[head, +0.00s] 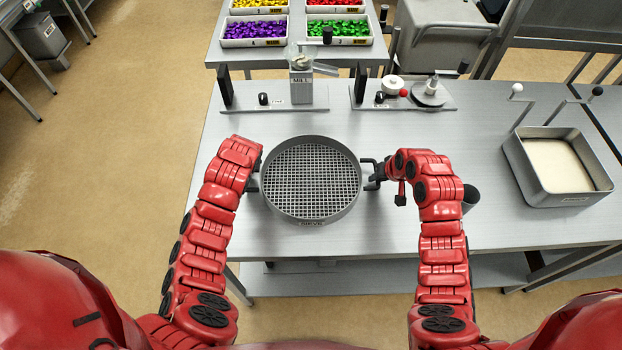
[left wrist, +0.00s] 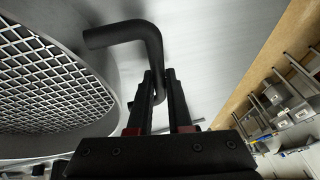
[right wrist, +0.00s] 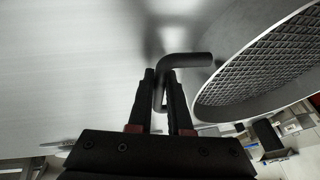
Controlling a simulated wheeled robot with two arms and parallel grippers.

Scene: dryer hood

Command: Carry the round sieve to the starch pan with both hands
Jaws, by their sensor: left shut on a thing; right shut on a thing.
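The round sieve (head: 311,180) is a grey ring with a square mesh and a label on its front, at the middle of the steel table. Its left handle (left wrist: 150,40) is a dark bent bar; my left gripper (left wrist: 160,85) is shut on it. Its right handle (right wrist: 185,60) is a like bar; my right gripper (right wrist: 165,85) is shut on it. In the head view my right gripper (head: 378,174) is at the sieve's right side, and the left one is mostly hidden behind its wrist. The starch pan (head: 526,161), a grey rectangular pan with pale starch, stands at the right end of the table.
A mill (head: 301,85) and a scale-like device (head: 428,95) stand at the back. Trays of coloured sweets (head: 254,31) are beyond. Bare tabletop (head: 500,222) lies in front of the pan.

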